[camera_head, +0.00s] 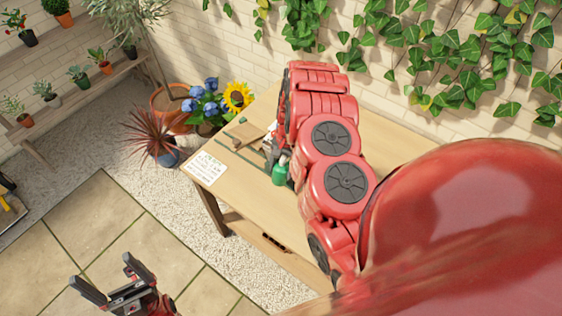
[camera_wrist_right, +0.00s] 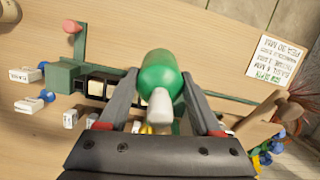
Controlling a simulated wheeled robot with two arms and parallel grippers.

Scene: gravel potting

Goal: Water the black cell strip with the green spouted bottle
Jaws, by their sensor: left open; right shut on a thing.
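The green spouted bottle (camera_wrist_right: 161,70) is between the fingers of my right gripper (camera_wrist_right: 160,76), which is shut on it. Its pale spout (camera_wrist_right: 160,110) points toward the bottom of the right wrist view. In the head view the bottle (camera_head: 279,175) shows over the table, below my right arm. The black cell strip (camera_wrist_right: 98,86) lies on the table beyond the bottle in the right wrist view; the bottle and fingers hide part of it. I cannot tell whether the bottle is tilted. My left gripper (camera_head: 115,284) is open and empty, away from the table, above the paving.
A green block (camera_wrist_right: 63,76) with a pink-topped post stands at the strip's left end. Several small white blocks lie near it. A printed card (camera_head: 204,168) lies at the wooden table's (camera_head: 262,222) left corner. Flower pots stand beyond. My right arm hides much of the table.

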